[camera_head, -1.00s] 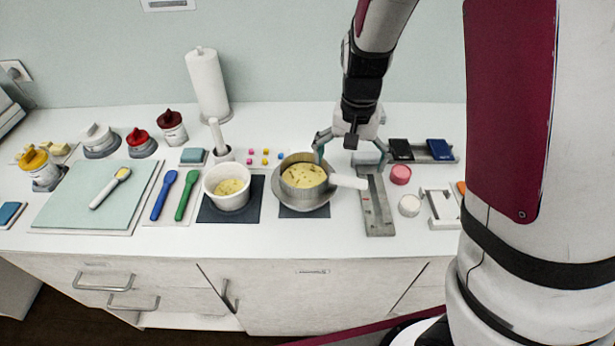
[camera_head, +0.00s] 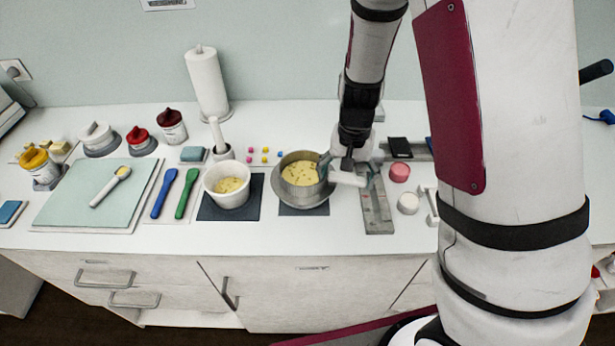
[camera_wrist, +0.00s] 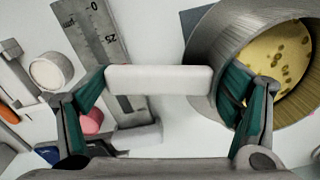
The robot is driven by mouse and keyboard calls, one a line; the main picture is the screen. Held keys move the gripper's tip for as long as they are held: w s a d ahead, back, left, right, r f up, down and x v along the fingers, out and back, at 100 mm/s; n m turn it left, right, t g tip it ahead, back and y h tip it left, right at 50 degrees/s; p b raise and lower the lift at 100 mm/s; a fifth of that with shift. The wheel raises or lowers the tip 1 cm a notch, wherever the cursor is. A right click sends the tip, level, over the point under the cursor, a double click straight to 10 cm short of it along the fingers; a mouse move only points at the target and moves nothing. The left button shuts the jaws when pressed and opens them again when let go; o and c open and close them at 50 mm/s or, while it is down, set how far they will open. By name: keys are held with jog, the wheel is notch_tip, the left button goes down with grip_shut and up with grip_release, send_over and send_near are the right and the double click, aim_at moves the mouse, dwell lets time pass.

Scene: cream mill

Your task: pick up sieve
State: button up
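The sieve is a metal cylinder (camera_head: 303,182) with a white handle (camera_head: 347,179) pointing right. It sits in a round metal bowl (camera_head: 287,207) and has yellow, speckled contents. My gripper (camera_head: 349,172) is open above the handle. In the wrist view, the handle (camera_wrist: 158,80) runs lengthwise across the gap of my gripper (camera_wrist: 163,98). One finger overlaps the sieve's metal wall (camera_wrist: 215,55) in the picture, and the other is at the handle's free end. I cannot tell whether either finger touches.
A grey ruler-like metal piece (camera_head: 377,212) lies just right of the bowl, with a pink disc (camera_head: 399,172) and a white disc (camera_head: 408,203) beyond. A white cup (camera_head: 228,188) with yellow contents stands to the left. The counter's front strip is clear.

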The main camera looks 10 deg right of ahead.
jog(key=c, duration=0.6)
jog(key=shift+r, duration=0.15)
jog(key=shift+r, duration=0.6)
notch_tip(320, 180, up, 2)
jog(key=shift+w+r, duration=0.1)
jog(key=shift+r, duration=0.05)
jog(key=s+a+r+p, duration=0.1)
jog(key=s+a, duration=0.6)
jog(key=s, duration=0.7)
jog(key=w+d, duration=0.2)
jog(key=w, duration=0.2)
jog(key=w+d+b, duration=0.1)
jog(key=w+d, duration=0.1)
jog(key=w, duration=0.3)
jog(key=w+d+f+b, duration=0.1)
jog(key=w+d, duration=0.2)
jog(key=w, duration=0.2)
